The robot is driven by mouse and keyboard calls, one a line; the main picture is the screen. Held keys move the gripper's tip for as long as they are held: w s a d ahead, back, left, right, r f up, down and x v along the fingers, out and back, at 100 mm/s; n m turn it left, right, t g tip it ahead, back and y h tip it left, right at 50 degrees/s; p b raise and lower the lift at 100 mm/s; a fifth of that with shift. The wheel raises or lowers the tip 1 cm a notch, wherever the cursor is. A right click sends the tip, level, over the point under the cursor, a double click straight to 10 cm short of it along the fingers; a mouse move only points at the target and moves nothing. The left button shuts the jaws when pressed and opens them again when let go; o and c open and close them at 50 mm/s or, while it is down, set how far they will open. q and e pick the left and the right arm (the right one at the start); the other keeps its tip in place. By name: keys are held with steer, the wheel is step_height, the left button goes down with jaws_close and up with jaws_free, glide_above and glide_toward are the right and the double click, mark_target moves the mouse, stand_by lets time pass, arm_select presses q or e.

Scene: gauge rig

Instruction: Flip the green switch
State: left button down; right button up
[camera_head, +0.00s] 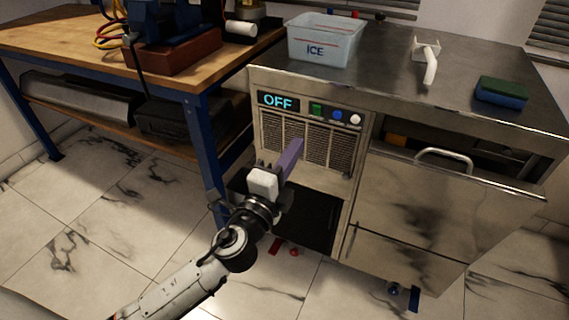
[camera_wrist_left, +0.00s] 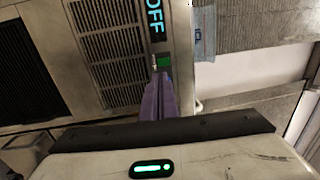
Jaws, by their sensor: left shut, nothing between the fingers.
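The green switch (camera_head: 317,109) sits on the front panel of the steel ice machine, just right of a display (camera_head: 278,101) that reads OFF. My left gripper (camera_head: 298,146) is in front of the vent grille, below the switch, with its purple fingers shut and empty. In the left wrist view the fingertips (camera_wrist_left: 160,78) appear just beside the green switch (camera_wrist_left: 162,61). I cannot tell whether they touch it. My right gripper is not in view.
A blue knob (camera_head: 337,115) and a white knob (camera_head: 354,118) are right of the switch. On top stand an ICE bin (camera_head: 325,40), a white scoop (camera_head: 429,62) and a sponge (camera_head: 501,92). A wooden workbench (camera_head: 50,42) stands at left.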

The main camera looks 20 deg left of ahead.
arm_select(q)
steer(key=shift+s+a+f, duration=0.1)
steer(key=shift+s+f, duration=0.05)
steer(key=shift+s, duration=0.9)
steer(key=shift+s+f, duration=0.1)
steer(key=shift+s, duration=0.9)
